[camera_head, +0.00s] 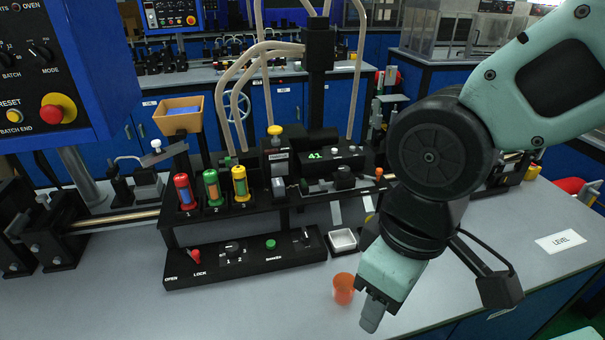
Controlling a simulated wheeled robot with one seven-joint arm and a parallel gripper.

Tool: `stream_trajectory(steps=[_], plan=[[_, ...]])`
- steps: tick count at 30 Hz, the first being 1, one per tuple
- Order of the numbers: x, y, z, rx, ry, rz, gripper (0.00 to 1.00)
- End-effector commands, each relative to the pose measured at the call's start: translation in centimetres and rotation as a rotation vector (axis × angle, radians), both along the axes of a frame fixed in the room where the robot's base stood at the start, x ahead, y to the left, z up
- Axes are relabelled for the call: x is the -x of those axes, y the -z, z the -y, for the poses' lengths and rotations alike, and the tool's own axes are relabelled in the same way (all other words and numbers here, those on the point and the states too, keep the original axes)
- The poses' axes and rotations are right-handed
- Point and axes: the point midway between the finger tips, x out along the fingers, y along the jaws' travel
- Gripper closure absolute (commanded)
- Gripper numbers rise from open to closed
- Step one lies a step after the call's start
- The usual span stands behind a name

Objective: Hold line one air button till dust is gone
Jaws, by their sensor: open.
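A black rack on the bench holds a red cylinder (184,191) marked 1, a green one (212,187) marked 2 and a yellow one (240,183) marked 3. Below, a black panel (225,262) carries a red OPEN/LOCK lever (196,257), a selector knob (232,247) marked 1 and 2, and a green button (270,244). I cannot tell which control is the line one air button. No dust can be made out. My gripper (373,314) points down at the lower right, apart from the panel. It is open, with nothing visible in it; one finger hides the other.
An orange cup (343,289) stands close left of my gripper. A small white tray (342,241) lies behind it. Pale hoses (267,95) rise above the rack. A blue control box (45,75) overhangs the left.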

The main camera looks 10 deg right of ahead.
Motion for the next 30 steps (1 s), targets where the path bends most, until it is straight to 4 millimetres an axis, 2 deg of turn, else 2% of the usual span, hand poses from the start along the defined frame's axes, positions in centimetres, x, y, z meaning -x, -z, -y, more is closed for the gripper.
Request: stream_trajectory(steps=[8, 11, 12, 14, 30], plan=[[0.0, 0.0, 0.0, 0.0, 0.0, 0.0, 0.5], [0.0, 0.0, 0.0, 0.0, 0.0, 0.0, 0.75], [0.0, 0.0, 0.0, 0.0, 0.0, 0.0, 0.86], [0.0, 0.0, 0.0, 0.0, 0.0, 0.0, 1.0], [0.0, 0.0, 0.0, 0.0, 0.0, 0.0, 1.0]])
